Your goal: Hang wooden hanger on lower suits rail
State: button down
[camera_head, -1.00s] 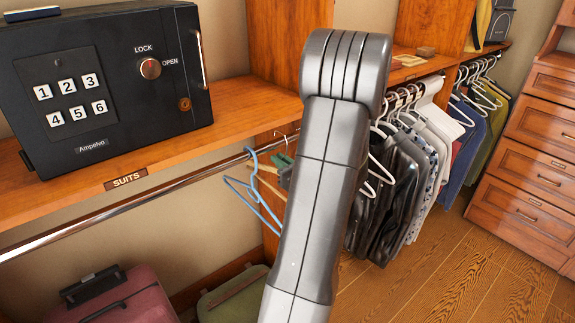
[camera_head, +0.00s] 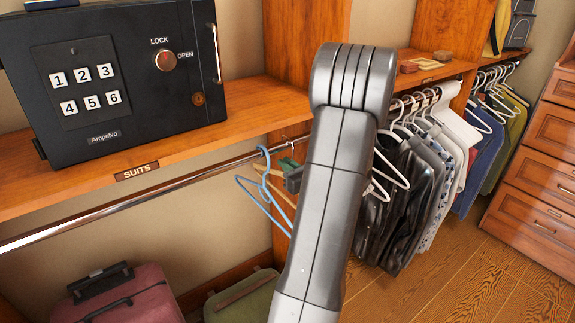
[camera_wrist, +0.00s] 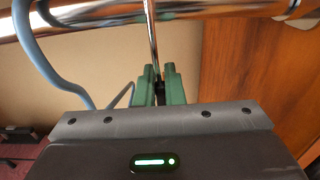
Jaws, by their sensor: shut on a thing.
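The wooden hanger (camera_head: 281,198) shows as tan bars beside my arm, below the chrome suits rail (camera_head: 135,203). My gripper's green fingertips (camera_head: 288,164) are just under the rail's far end, mostly hidden by my arm. In the wrist view, my gripper (camera_wrist: 162,86) is shut on a thin metal hook stem (camera_wrist: 152,40), which rises to the rail (camera_wrist: 190,10). The wooden body is not visible there. Whether the hook rests over the rail I cannot tell. The rail sits under the shelf with the SUITS label (camera_head: 137,172).
A blue hanger (camera_head: 262,205) hangs on the rail just left of my gripper. A black safe (camera_head: 120,85) stands on the shelf. Suitcases (camera_head: 120,295) stand below. Hung clothes (camera_head: 425,170) are right of my arm. The rail's left stretch is clear.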

jog(key=c, duration=1.5)
grip_release()
jog(key=shift+o, duration=0.2)
jog(key=v, duration=1.4)
jog(key=shift+w+a, duration=0.1)
jog(key=shift+w, duration=0.05)
jog(key=x, duration=1.3)
jog(key=shift+w+a+r+p, duration=0.25)
jog(key=shift+w+r+p, duration=0.05)
jog(key=shift+s+d+r, duration=0.1)
jog(key=shift+r, duration=0.2)
